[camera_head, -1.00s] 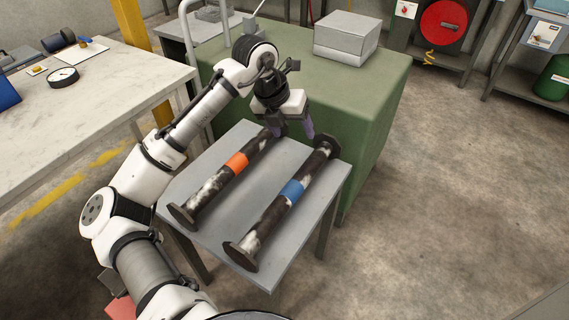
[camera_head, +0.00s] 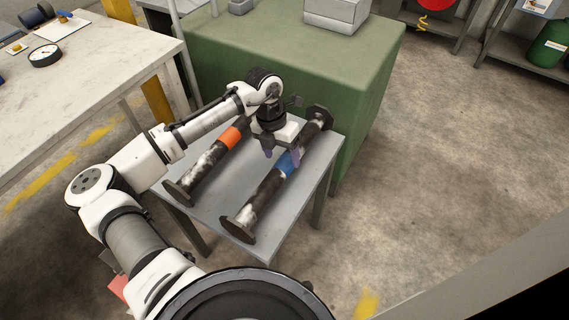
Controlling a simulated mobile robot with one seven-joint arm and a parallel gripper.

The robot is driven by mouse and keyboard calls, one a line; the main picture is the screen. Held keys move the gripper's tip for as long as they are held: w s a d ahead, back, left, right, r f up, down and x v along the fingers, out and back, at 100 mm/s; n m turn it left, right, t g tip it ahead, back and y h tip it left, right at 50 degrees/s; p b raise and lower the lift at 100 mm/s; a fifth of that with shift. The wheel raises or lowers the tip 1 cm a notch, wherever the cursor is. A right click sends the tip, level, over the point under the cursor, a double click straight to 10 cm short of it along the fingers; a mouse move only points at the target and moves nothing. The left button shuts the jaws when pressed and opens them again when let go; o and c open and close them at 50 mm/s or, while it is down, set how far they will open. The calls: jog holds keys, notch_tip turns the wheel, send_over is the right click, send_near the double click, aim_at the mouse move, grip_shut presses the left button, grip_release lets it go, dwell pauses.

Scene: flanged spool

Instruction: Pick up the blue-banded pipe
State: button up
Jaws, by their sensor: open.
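The blue-banded pipe (camera_head: 264,192) is a dark, worn spool with a flange at each end. It lies lengthwise on a small grey table (camera_head: 203,212), on the right side. Its blue band (camera_head: 285,166) is partly hidden by my gripper. My gripper (camera_head: 282,156) points down over the pipe near the blue band, its purple-grey fingers open. One finger is left of the band and the other overlaps it in the picture. I cannot tell whether they touch the pipe or how high they are.
An orange-banded pipe (camera_head: 207,165) lies to the left on the same table, roughly parallel. A green cabinet (camera_head: 290,55) stands close behind the table. A pale workbench (camera_head: 95,72) is at the left. The floor to the right is clear.

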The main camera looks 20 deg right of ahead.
aim_at(283, 160)
jog(key=shift+s+d+f, duration=0.1)
jog(key=shift+s+f, duration=0.05)
jog(key=shift+f, duration=0.65)
jog(key=shift+s+d+f, duration=0.1)
jog(key=shift+s+f, duration=0.05)
jog(key=shift+f, duration=0.6)
grip_shut()
jog(key=shift+r, duration=0.1)
